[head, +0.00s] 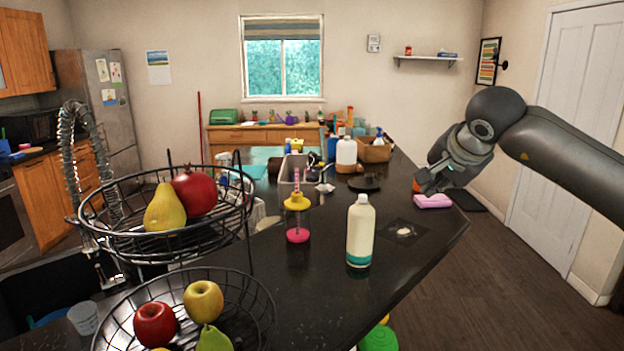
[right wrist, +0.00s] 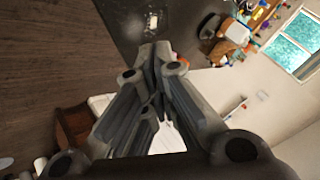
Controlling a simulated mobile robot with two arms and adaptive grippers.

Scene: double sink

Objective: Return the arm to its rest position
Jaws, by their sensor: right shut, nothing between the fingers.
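My right arm comes in from the right in the head view, and its gripper (head: 427,184) hangs over the right edge of the dark counter (head: 330,300). The gripper shows just above a pink sponge (head: 433,201); I cannot tell whether they touch in the head view. In the right wrist view my right gripper (right wrist: 155,55) has its fingers together with nothing held between them. My left gripper does not show in either view.
A white bottle (head: 360,232) stands on the counter, left of my right arm. A two-tier wire fruit basket (head: 250,205) fills the left foreground. Floor (head: 500,290) is clear at the right, before a white door (head: 575,130).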

